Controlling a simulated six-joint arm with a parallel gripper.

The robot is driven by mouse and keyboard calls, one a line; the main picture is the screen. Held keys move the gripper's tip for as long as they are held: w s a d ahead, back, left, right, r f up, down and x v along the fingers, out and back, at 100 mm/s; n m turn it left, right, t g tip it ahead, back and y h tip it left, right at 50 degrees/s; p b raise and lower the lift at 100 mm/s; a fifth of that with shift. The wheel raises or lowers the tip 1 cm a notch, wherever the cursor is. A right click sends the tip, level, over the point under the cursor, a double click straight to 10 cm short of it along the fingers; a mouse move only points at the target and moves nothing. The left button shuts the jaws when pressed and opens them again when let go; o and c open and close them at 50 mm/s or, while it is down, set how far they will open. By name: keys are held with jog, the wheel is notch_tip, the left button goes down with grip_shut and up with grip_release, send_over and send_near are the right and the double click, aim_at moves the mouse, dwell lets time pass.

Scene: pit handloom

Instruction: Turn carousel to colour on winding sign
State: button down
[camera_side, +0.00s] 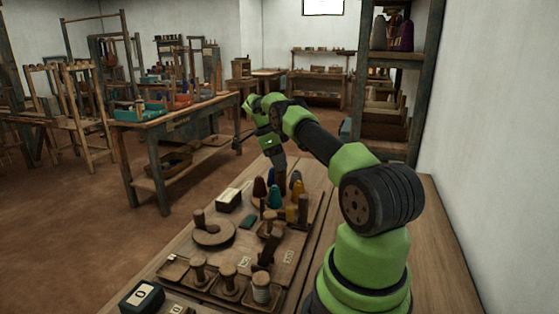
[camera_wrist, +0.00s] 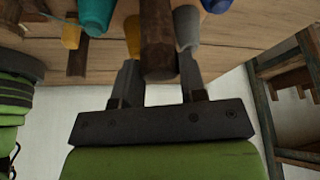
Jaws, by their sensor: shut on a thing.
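My gripper (camera_side: 280,163) points down at the far part of the wooden board, among the coloured cones of the carousel. In the wrist view its two fingers (camera_wrist: 160,65) are shut on a dark brown wooden post (camera_wrist: 158,35). A dark red cone (camera_side: 260,188), a teal cone (camera_side: 274,197) and a yellow cone (camera_side: 291,214) stand near it in the side view. The wrist view shows a teal cone (camera_wrist: 96,14), a grey cone (camera_wrist: 186,25) and part of a blue one (camera_wrist: 216,4). The carousel's base is mostly hidden. I cannot make out a winding sign's colour.
A box marked 0 (camera_side: 142,297) lies front left. A shelf (camera_side: 395,90) stands behind on the right.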

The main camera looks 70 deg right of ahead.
jog(key=shift+m, duration=0.3)
dwell(0.5)
jog(key=c, duration=0.7)
grip_release()
